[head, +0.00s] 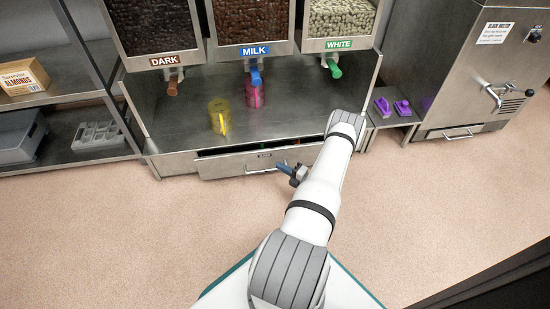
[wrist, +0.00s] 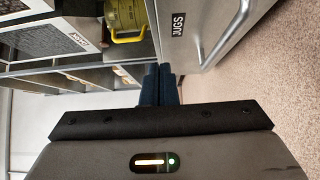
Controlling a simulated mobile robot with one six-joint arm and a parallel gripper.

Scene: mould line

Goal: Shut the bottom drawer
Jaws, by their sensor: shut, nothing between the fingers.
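The bottom drawer (head: 225,169) under the dispenser counter stands pulled out a little, with a dark gap showing above its front. Its front carries a label and a bar handle (head: 266,170). In the wrist view the drawer front (wrist: 207,25) fills the upper right, with the label "JUGS" and the handle (wrist: 228,35). My gripper (head: 283,168) is shut and empty, just in front of the drawer front near the right end of the handle. In the wrist view its fingers (wrist: 158,72) are together beside the drawer front's edge; I cannot tell whether they touch it.
A yellow jug (head: 218,116) and a pink jug (head: 254,95) stand on the counter (head: 180,130) above the drawer. Purple objects (head: 393,107) lie on a ledge at right beside the block melter (head: 450,70). Shelves (head: 60,97) stand at left. The floor in front is clear.

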